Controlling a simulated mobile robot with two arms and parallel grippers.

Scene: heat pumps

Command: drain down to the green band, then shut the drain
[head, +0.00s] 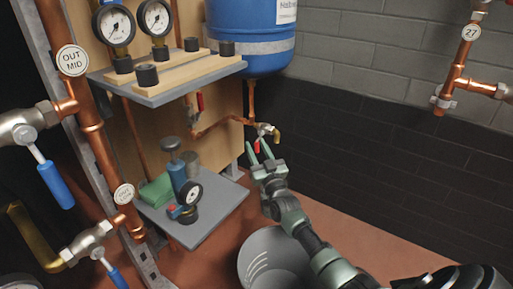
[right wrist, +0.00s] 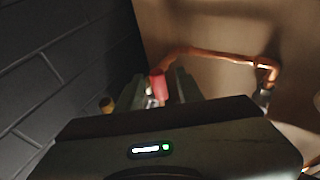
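The drain valve (head: 264,129) sits on the copper pipe below the blue tank (head: 245,30), with a small brass spout (head: 277,135) and a red handle (head: 257,147). My right gripper (head: 261,147) is at this valve, its two fingers apart. In the right wrist view, the red handle (right wrist: 159,84) shows between the fingers of my gripper (right wrist: 161,78); contact cannot be told. Two dial gauges, one on the left (head: 115,25) and one on the right (head: 155,18), stand on the upper shelf. Their green band is too small to make out. My left gripper is out of view.
A grey bucket (head: 262,262) stands on the floor below the valve, partly behind my right arm. A lower grey shelf (head: 222,210) holds a blue pump with a gauge (head: 192,193) and a green cloth (head: 156,191). Pipes with blue-handled valves (head: 56,186) stand at left.

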